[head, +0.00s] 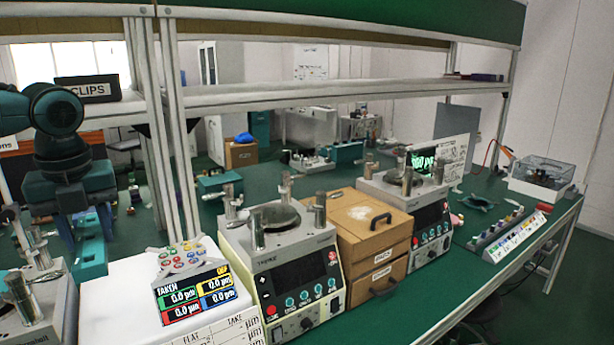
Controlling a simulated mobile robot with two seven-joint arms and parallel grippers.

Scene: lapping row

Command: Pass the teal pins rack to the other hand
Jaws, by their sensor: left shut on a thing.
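My left gripper (86,228) hangs down at the left of the head view, in front of a metal upright of the bench frame. Its fingers are shut on a teal block-like piece (92,258), which I take to be the teal pins rack. The rack shows below and between the fingers, and its upper part is partly hidden by them. I cannot make out its pins. It is beside the left edge of the white-topped unit. My right gripper is not in view.
A white unit with a colour display (195,295), a lapping machine (290,265), wooden drawers (372,235) and another machine (430,215) fill the front row. A strip of coloured controls (515,235) lies at right. Metal shelf rails (340,95) cross above. Some green bench top is bare.

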